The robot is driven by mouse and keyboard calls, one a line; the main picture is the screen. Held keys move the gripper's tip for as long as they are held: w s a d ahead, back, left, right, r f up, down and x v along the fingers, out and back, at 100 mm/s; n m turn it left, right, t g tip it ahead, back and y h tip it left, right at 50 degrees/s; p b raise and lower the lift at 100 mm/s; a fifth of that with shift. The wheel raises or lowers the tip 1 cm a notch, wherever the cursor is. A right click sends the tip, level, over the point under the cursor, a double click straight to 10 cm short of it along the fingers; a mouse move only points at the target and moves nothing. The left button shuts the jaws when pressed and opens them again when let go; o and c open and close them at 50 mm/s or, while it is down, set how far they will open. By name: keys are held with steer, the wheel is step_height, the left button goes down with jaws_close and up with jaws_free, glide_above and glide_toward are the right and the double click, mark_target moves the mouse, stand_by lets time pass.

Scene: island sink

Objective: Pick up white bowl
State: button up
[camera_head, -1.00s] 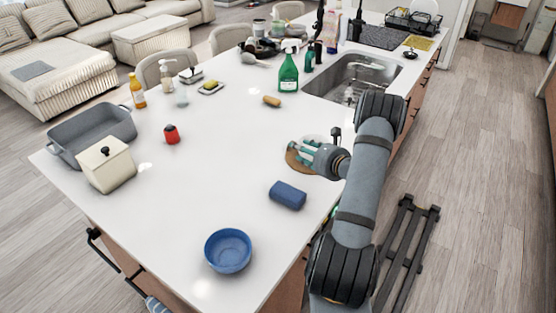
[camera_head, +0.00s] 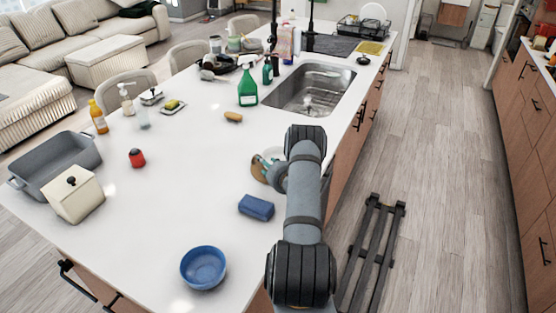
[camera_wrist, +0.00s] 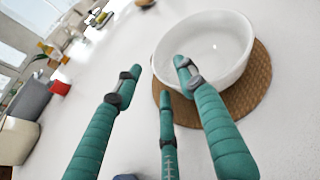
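The white bowl (camera_wrist: 232,80) sits upright on a round brown woven mat (camera_wrist: 262,75) in the wrist view. In the head view, the bowl (camera_head: 273,153) is mostly hidden by my arm, with the mat (camera_head: 257,170) showing to its left. My gripper (camera_wrist: 157,72) has teal fingers spread apart with nothing between them. Its right finger overlaps the bowl's near left side in the wrist view; I cannot tell whether it touches. The left finger is over bare counter, left of the bowl.
A blue sponge-like block (camera_head: 256,207) and a blue bowl (camera_head: 203,267) lie nearer on the counter. The sink (camera_head: 308,90) and a green spray bottle (camera_head: 248,84) are farther back.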

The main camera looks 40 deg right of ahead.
steer(key=shift+x, duration=1.4)
steer(key=shift+c, duration=0.7)
steer(key=c, duration=0.8)
jaws_close()
